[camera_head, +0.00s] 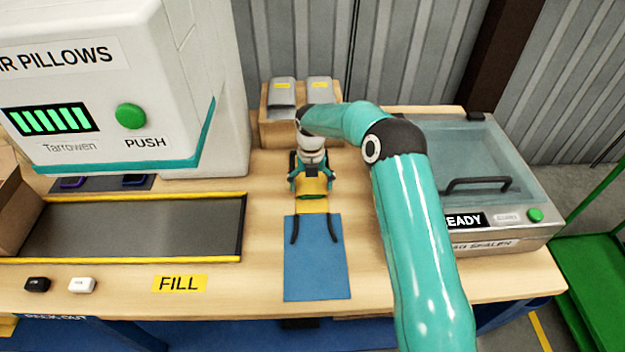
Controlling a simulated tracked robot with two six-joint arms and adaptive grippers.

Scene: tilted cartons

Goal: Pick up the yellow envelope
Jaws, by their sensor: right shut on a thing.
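The yellow envelope (311,206) shows as a small yellow patch at the top edge of the blue mat (316,268). My right gripper (312,184) is above and behind that edge, pointing down, with a finger on each side of the yellow. It is shut on the envelope. The gripper and wrist hide part of the envelope. A dark green strip shows at the fingers. I cannot tell whether the envelope is clear of the table. My left gripper is not in view.
A sealer with a clear lid (455,150) stands at the right. A white air-pillow machine (110,70) and a grey conveyor tray (140,228) are at the left. A wooden box with grey bins (285,130) stands behind the gripper. The blue mat's front is clear.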

